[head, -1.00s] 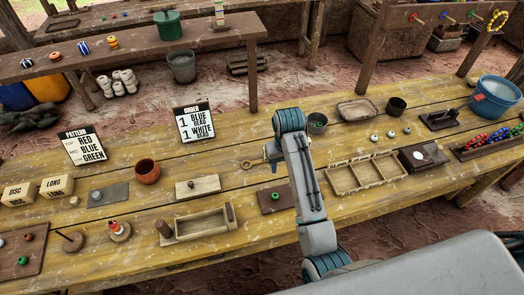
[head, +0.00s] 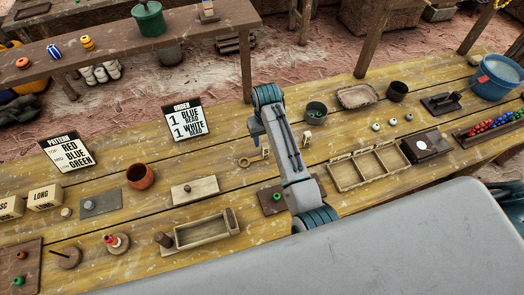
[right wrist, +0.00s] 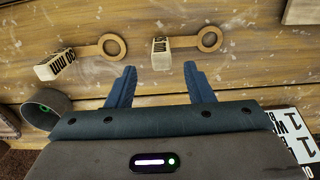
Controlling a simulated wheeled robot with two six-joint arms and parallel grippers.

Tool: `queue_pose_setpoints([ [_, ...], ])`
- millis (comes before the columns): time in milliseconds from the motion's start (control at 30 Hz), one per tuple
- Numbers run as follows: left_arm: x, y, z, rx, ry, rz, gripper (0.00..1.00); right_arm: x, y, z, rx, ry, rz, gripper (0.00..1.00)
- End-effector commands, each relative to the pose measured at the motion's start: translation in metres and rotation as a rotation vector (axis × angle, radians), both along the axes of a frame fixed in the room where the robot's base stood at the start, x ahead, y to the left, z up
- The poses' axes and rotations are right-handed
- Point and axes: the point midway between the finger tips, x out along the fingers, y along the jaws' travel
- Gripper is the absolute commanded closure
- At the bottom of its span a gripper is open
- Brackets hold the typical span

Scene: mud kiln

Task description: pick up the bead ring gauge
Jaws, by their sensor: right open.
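Two ring gauges lie on the wooden bench, each a tan ring on a flat handle with a pale, labelled block at one end. In the right wrist view, one gauge (right wrist: 209,39) has its block (right wrist: 161,53) in line with the gap between my fingertips. The other gauge (right wrist: 113,46) lies to its left, with its block (right wrist: 54,64) marked in mm. In the head view, the first gauge's ring (head: 246,162) shows left of my arm, and the second block (head: 307,137) right of it. My right gripper (right wrist: 160,67) is open and empty. My left gripper is not in view.
A dark cup (head: 316,109) with something green inside and the order sign (head: 183,122) stand on either side of my right arm. A compartment tray (head: 368,169) lies to the right. A dark plate (head: 272,204) lies partly behind my arm.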

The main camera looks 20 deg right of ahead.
Motion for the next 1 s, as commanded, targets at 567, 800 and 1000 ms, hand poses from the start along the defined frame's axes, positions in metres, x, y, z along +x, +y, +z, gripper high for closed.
queue_pose_setpoints([
  [567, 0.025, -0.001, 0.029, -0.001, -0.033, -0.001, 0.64, -0.003, 0.002, -0.051, -0.001, 0.0, -0.001, 0.53],
  [800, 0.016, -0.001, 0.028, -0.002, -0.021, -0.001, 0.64, -0.003, 0.002, -0.051, -0.001, 0.0, 0.0, 0.78],
  [1000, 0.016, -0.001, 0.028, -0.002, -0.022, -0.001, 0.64, -0.003, 0.002, -0.051, -0.001, 0.0, 0.0, 1.0],
])
